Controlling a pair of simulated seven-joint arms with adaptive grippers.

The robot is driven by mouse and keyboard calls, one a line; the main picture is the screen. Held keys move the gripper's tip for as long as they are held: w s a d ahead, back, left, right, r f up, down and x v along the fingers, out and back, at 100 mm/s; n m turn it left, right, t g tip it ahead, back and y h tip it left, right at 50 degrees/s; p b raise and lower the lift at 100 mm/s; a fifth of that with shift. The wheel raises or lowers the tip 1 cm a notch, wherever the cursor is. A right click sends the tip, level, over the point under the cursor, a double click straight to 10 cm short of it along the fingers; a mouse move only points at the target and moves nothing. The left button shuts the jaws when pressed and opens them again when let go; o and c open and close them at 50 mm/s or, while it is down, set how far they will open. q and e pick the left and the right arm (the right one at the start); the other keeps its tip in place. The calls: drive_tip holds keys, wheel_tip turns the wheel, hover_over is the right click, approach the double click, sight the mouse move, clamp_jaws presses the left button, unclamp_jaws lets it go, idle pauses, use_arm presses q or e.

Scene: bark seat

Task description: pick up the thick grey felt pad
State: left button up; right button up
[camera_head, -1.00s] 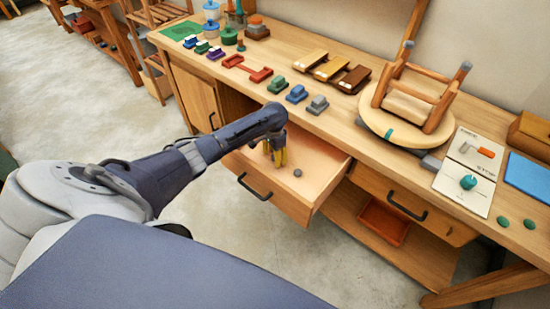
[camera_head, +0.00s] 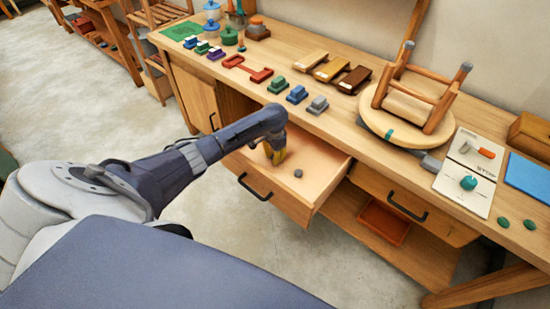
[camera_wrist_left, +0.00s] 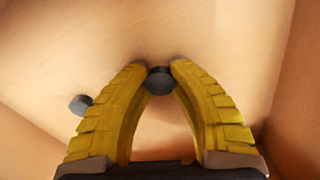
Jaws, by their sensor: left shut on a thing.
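My left gripper (camera_wrist_left: 159,76) reaches down into the open drawer, its yellow fingers shut on a small round dark grey pad (camera_wrist_left: 159,83). The pad sits between the fingertips, close to the drawer floor; I cannot tell whether it touches the floor. A second small grey pad (camera_wrist_left: 80,104) lies loose on the drawer floor to the left in the wrist view. It also shows in the head view (camera_head: 298,173), right of the gripper (camera_head: 278,158). The held pad is hidden in the head view. My right gripper is not in view.
The open drawer (camera_head: 325,181) has low walls around the gripper. Above it, the bench top (camera_head: 262,112) holds coloured blocks, brushes and an upturned stool (camera_head: 405,132). A red tray (camera_head: 384,222) sits on the lower shelf. The floor in front is clear.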

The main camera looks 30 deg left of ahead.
use_arm(q)
wheel_tip(320, 180, up, 20)
idle(0.7)
idle(1.0)
